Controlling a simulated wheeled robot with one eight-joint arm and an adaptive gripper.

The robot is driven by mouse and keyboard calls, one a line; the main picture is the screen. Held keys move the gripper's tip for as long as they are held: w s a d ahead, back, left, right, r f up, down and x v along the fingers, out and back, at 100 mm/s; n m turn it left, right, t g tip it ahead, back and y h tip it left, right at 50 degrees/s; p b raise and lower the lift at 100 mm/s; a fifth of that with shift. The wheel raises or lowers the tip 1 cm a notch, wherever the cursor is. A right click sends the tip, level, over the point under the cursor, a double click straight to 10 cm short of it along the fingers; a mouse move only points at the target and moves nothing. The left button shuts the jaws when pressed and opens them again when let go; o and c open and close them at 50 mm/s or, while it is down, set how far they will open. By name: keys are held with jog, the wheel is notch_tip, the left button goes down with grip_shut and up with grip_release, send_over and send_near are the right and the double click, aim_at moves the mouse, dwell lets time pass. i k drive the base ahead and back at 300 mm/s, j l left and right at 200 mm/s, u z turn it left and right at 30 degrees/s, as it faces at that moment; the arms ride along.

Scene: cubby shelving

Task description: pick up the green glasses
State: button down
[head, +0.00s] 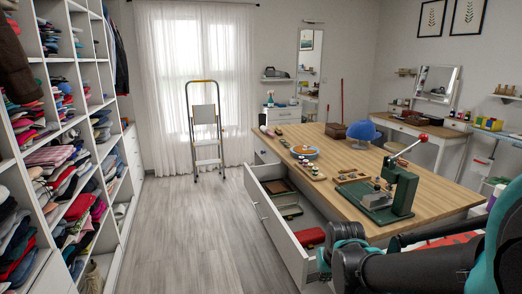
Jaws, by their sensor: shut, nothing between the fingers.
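I cannot make out green glasses for certain in the head view. An open drawer (262,209) under the wooden worktable (340,184) holds a flat olive-green object (290,211), too small to identify. It also holds a brown flat item (278,187) and a red item (311,237). Black and teal links of my arm fill the lower right corner and hide the near end of the table. I cannot make out my gripper's fingers among them.
A green press (389,193) with a red-handled lever stands on the worktable. A blue cap (363,131) and an orange-filled bowl (304,152) lie farther back. Shelves of folded clothes (58,160) line the left. A stepladder (206,125) stands by the window. The floor (195,225) between is clear.

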aim_at(285, 144)
jog(key=u, duration=0.5)
jog(key=i+u, duration=0.3)
jog(key=i, duration=4.55)
jog(key=i+z, duration=0.1)
jog(key=i, duration=0.4)
jog(key=i+j+z, duration=0.1)
jog(key=i, duration=0.45)
jog(key=i+j+z, duration=0.1)
jog(key=i, duration=0.4)
jog(key=z, duration=3.9)
jog(key=k, duration=0.05)
